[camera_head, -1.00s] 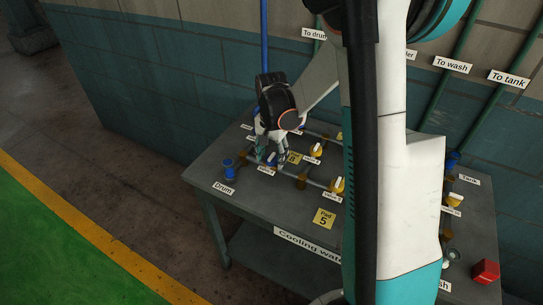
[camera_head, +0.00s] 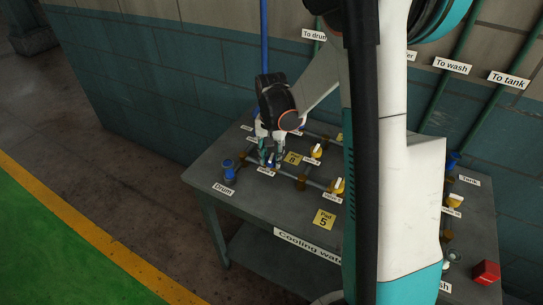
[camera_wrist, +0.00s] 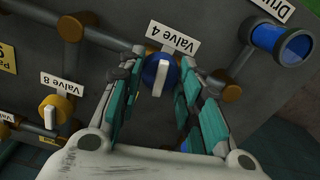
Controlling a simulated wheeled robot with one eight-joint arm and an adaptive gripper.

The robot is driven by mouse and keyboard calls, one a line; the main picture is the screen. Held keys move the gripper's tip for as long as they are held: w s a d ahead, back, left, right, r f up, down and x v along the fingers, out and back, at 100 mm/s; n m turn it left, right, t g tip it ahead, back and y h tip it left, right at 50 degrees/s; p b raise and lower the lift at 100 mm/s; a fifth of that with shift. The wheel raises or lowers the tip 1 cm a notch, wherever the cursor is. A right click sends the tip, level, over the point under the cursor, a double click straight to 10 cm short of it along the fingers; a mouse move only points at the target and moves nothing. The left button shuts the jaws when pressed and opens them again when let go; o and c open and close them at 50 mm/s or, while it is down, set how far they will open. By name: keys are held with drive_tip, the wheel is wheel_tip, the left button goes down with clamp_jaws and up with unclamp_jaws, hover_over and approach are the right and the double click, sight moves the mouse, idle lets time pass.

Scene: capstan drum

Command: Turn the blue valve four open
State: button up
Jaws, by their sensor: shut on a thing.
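A yellow valve 8 (camera_wrist: 52,112) is close by. Other yellow valves (camera_head: 316,151) stand to the right. The blue Drum fitting (camera_head: 229,170) is at the left. A red box (camera_head: 486,271) sits at the right corner.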

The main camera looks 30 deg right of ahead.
sight(271, 157)
drive_tip(key=n, duration=1.2)
drive_tip(key=shift+n, duration=0.3)
drive_tip(key=shift+n+b, duration=0.3)
drive_tip(key=shift+n, duration=1.2)
drive_tip(key=o, duration=1.1)
drive_tip(key=shift+r, duration=0.1)
wheel_tip(271, 157, up, 12)
drive_tip(key=shift+f, duration=0.1)
